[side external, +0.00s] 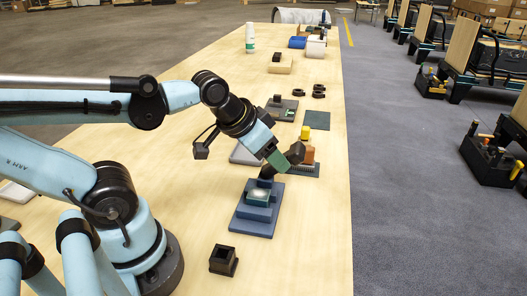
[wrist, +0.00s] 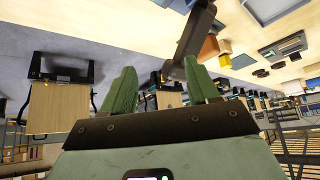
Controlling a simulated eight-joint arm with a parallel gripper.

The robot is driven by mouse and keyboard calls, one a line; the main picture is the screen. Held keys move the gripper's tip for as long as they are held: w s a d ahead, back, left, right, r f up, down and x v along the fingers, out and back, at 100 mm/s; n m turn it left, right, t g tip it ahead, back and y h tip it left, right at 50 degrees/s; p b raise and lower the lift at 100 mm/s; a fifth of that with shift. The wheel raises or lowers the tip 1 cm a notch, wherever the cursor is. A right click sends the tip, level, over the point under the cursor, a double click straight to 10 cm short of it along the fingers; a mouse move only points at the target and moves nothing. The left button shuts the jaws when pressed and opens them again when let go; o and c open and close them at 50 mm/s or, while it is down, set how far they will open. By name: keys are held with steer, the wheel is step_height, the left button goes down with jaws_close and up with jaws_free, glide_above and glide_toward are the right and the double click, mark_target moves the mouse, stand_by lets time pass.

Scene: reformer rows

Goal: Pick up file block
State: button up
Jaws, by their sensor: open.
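My gripper (side external: 280,162) is open, tilted down over the table just behind a blue stepped stand (side external: 241,222). In the wrist view its two green fingers (wrist: 160,78) are apart with nothing held between them. A dark grey block-like bar (wrist: 190,38) is close to the right finger; whether they touch is unclear. A dark piece also shows by the fingertips in the side view (side external: 296,152). I cannot tell for certain which one is the file block.
A small pale-topped block (side external: 259,195) sits on the blue stand. A black square socket (side external: 223,260) stands at the front. Behind are a dark green mat (side external: 316,120), black rings (side external: 319,91) and a grey plate with parts. The table's right edge is close by.

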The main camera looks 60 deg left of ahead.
steer(key=w+a+r+m+g, duration=0.1)
steer(key=w, duration=0.2)
steer(key=w+a+r+m+g, duration=0.1)
steer(key=w, duration=0.1)
steer(key=w+a+r+m+g, duration=0.1)
steer(key=w+a+m, duration=0.1)
steer(key=w, duration=0.1)
steer(key=shift+w+r, duration=0.35)
steer(key=w+a+f+m+g, duration=0.1)
steer(key=w+a, duration=0.1)
steer(key=w+a+f+m+g, duration=0.1)
steer(key=w+a+f+m, duration=0.1)
steer(key=w, duration=0.1)
steer(key=w+a+f+m+g, duration=0.1)
steer(key=w+a, duration=0.1)
steer(key=w, duration=0.1)
steer(key=shift+f+m+g, duration=0.2)
steer(key=shift+m+g, duration=0.2)
step_height(320, 180, down, 6)
steer(key=shift+f, duration=0.1)
steer(key=shift+w+d+f, duration=0.1)
steer(key=shift+w+f, duration=0.05)
steer(key=shift+f, duration=1.15)
steer(key=shift+w+d+f, duration=0.1)
steer(key=shift+w+f, duration=0.05)
steer(key=shift+f, duration=1.15)
steer(key=shift+c, duration=0.2)
